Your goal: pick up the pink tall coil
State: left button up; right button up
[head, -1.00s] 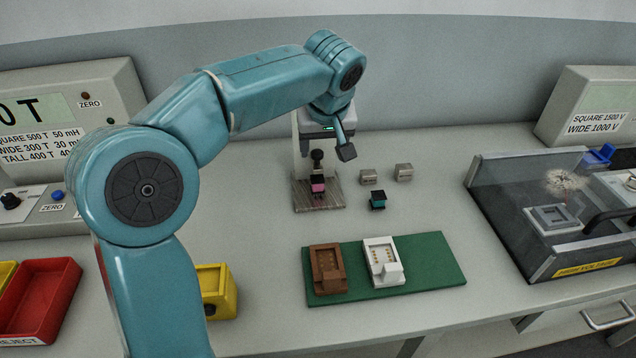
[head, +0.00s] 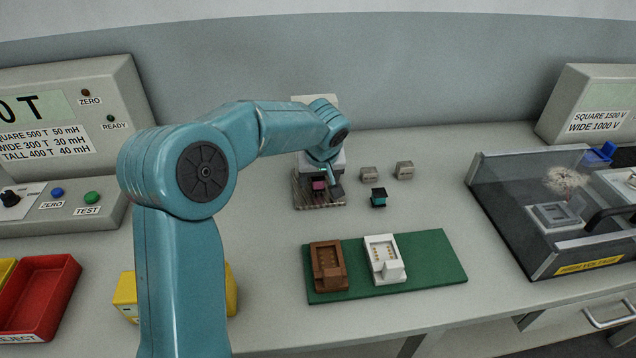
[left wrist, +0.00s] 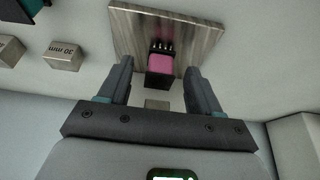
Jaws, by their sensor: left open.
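The pink tall coil (head: 319,186) stands on a streaked plate (head: 328,203) at the back middle of the bench. It also shows in the left wrist view (left wrist: 160,66), with dark ends and a row of pins. My left gripper (head: 326,184) is low over the plate, close to the coil. In the left wrist view the left gripper (left wrist: 160,72) is open, its two fingers on either side of the coil with gaps between. Part of the coil is hidden by the gripper in the head view. My right gripper is not in view.
A teal coil (head: 378,198) and two grey blocks (head: 369,174) (head: 404,170) stand right of the plate. A green mat (head: 435,258) holds brown (head: 328,268) and white (head: 385,260) sockets. A clear-walled high-voltage box (head: 510,215) stands right; a red bin (head: 40,295) left.

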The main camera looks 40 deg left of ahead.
pick_arm(q)
jog(key=shift+s+r, duration=0.1)
jog(key=shift+c, duration=0.9)
grip_shut()
jog(key=shift+r, duration=0.1)
